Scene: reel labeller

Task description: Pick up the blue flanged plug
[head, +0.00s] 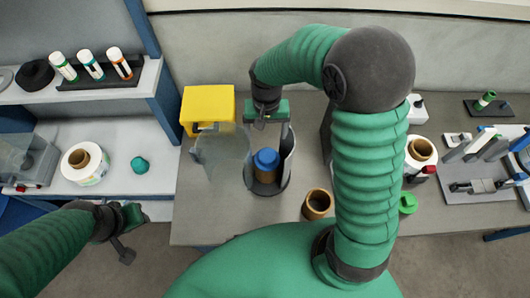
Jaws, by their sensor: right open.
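The blue flanged plug (266,159) sits upright on top of a brown core (265,177) inside a dark round holder (284,183) on the workbench. My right gripper (267,124) points down from above, open and empty, just behind and above the plug in the head view. It looks apart from the plug, though the height gap is hard to judge. My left gripper (128,232) is low at the left, far from the plug; its jaws are too unclear to read.
A clear curved guard (222,155) and a yellow box (208,107) stand left of the holder. An open brown cup (317,203) and a green part (408,203) stand to the right. A label roll (86,164) and teal knob (139,164) are on the left bench.

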